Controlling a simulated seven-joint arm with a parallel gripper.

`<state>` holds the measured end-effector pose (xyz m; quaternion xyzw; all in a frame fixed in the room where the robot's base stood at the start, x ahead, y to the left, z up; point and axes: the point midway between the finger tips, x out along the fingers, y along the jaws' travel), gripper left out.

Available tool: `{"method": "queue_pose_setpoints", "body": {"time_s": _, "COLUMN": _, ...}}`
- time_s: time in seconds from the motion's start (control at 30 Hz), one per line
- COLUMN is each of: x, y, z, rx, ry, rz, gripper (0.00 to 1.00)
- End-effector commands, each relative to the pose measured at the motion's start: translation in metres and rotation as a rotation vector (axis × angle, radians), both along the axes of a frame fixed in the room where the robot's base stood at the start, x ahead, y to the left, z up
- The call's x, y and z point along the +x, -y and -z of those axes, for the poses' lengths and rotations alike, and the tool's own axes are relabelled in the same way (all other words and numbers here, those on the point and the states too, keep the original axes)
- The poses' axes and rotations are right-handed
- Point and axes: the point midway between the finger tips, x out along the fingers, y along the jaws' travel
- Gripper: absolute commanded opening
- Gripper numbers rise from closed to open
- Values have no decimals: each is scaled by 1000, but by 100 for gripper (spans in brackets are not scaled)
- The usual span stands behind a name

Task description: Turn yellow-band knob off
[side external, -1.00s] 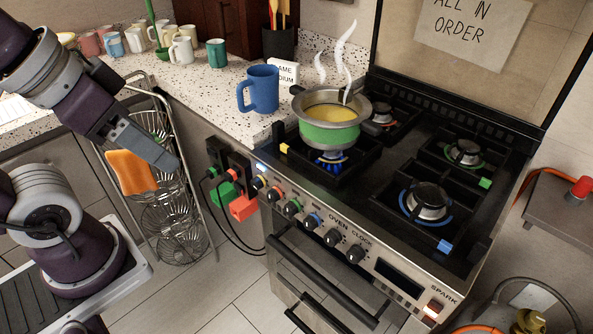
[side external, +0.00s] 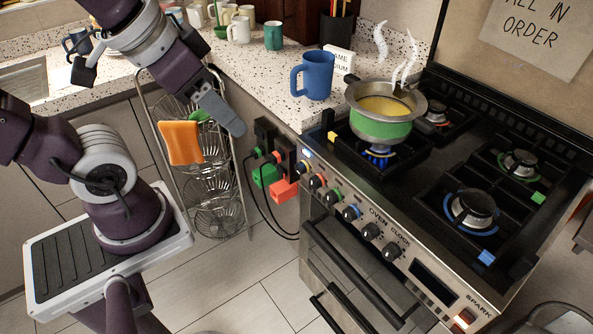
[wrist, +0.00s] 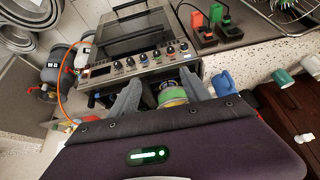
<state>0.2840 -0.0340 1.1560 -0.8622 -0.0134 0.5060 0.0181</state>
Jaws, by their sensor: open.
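The yellow-band knob (side external: 305,168) is the knob at the left end of the stove's front panel in the side view. In the wrist view the matching end knob (wrist: 184,47) is small and in the upper middle. My gripper (side external: 232,125) is left of the panel, apart from it, in front of the wire rack in the picture. In the wrist view my gripper (wrist: 161,76) is open, with no object held between its fingers. The yellow-marked burner (side external: 379,152) shows a blue flame under a steaming green-banded pot (side external: 382,127).
Red-, green- and blue-banded knobs (side external: 351,212) sit close beside it, then oven and clock knobs. A blue mug (side external: 314,76) stands at the counter edge. Plugs (side external: 284,190) and cords hang left of the panel.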

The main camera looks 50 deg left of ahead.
Motion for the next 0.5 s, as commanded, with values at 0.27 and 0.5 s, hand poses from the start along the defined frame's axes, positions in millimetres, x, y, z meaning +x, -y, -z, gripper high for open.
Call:
{"method": "queue_pose_setpoints", "body": {"time_s": 0.27, "x": 156, "y": -96, "z": 90, "rx": 230, "ry": 44, "rz": 116, "gripper": 56}}
{"method": "queue_pose_setpoints", "body": {"time_s": 0.5, "x": 205, "y": -136, "z": 224, "rx": 180, "ry": 190, "rz": 284, "gripper": 56}}
